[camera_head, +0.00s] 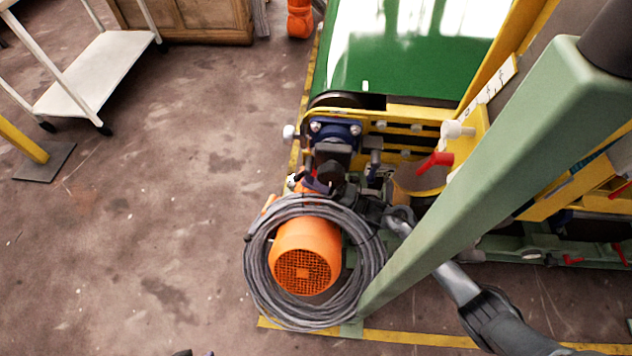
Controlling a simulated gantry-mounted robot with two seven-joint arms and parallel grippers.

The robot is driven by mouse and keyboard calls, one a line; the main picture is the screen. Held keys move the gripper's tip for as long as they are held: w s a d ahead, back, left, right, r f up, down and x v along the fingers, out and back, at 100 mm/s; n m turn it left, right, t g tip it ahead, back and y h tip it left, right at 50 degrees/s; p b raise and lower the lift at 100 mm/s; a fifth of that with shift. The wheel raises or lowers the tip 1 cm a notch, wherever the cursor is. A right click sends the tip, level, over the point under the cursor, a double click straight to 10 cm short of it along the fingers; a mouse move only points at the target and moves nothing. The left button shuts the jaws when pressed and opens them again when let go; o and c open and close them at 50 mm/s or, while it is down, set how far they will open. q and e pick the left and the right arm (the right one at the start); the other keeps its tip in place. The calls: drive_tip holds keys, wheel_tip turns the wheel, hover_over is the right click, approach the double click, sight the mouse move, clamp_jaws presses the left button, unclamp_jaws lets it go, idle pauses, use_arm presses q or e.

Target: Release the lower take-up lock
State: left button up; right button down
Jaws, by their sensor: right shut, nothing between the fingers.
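A red lever (435,160) sticks out to the left from a yellow bracket at the machine's side, below a white knob (455,130). I cannot tell for sure which red handle is the lower take-up lock. My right arm comes in from the bottom right and passes behind the green post. My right gripper (320,178) seems to be the dark shape above the orange motor, left of the red lever and apart from it. It is shut and holds nothing. A small dark tip at the bottom edge may be my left gripper (182,353), almost wholly cut off.
A green post (480,170) slants across the right side. An orange motor (305,255) sits inside a coil of grey cable (260,275). A green belt (400,65) lies behind. More red handles (572,260) show at right.

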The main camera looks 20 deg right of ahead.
drive_tip(key=shift+s+d+f, duration=0.15)
drive_tip(key=shift+f, duration=0.2)
drive_tip(key=shift+s+d+f+b, duration=0.65)
drive_tip(key=shift+d+f+b, duration=0.05)
drive_tip(key=shift+f+b, duration=0.1)
drive_tip(key=p+v, duration=0.1)
drive_tip(key=v, duration=0.2)
drive_tip(key=shift+s+d+f, duration=0.1)
drive_tip(key=shift+s+d, duration=0.2)
use_arm(q)
drive_tip(key=shift+s+d+r+p, duration=0.15)
drive_tip(key=shift+s+d+p, duration=0.15)
drive_tip(key=shift+d+p, duration=0.2)
use_arm(e)
drive_tip(key=s+d+f, duration=0.4)
use_arm(q)
drive_tip(key=shift+w+a, duration=0.1)
use_arm(e)
drive_tip(key=shift+w+f, duration=0.1)
drive_tip(key=shift+w, duration=0.1)
